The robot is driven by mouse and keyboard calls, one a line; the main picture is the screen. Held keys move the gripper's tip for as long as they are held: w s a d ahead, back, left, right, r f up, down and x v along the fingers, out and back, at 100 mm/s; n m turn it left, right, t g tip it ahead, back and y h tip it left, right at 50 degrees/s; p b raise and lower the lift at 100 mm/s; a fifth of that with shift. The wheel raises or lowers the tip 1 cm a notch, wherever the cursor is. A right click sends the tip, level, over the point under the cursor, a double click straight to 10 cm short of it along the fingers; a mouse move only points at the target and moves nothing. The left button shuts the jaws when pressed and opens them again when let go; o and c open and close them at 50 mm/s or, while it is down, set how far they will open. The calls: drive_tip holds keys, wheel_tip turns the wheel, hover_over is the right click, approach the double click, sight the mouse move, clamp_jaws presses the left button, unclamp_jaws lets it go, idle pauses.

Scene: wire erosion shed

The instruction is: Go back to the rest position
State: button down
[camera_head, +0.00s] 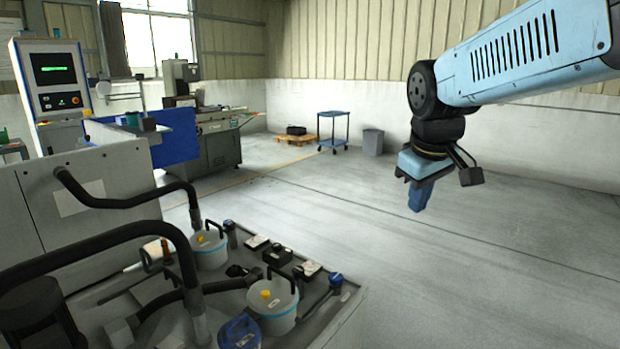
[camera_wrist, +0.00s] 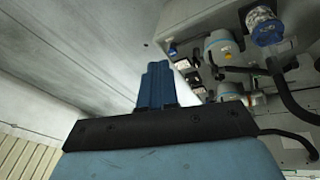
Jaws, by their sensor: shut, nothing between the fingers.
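My gripper (camera_head: 420,195) hangs from the blue arm at the right of the head view, above open floor and pointing down. Its blue fingers are together with nothing between them. In the wrist view the closed fingers (camera_wrist: 157,86) stand up from a dark mount bar at the middle. The gripper is apart from every object in view.
A grey machine bench at lower left carries two white buckets (camera_head: 274,308), a blue-lidded container (camera_head: 239,333) and black hoses (camera_head: 110,255). A control panel (camera_head: 58,85) stands behind. A blue cart (camera_head: 333,130) and grey bin (camera_head: 373,142) are by the far wall. Floor (camera_head: 400,270) at centre is clear.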

drive_tip(key=s+d+f+m+t, duration=0.1)
drive_tip(key=s+d+m, duration=0.1)
drive_tip(key=s, duration=0.3)
drive_tip(key=s+d+f+m, duration=0.1)
drive_tip(key=s+m, duration=0.2)
drive_tip(key=s, duration=0.2)
drive_tip(key=shift+s+d+f+m+t+y, duration=0.2)
drive_tip(key=shift+d+m+t+y, duration=0.1)
drive_tip(key=shift+d+m+t, duration=0.1)
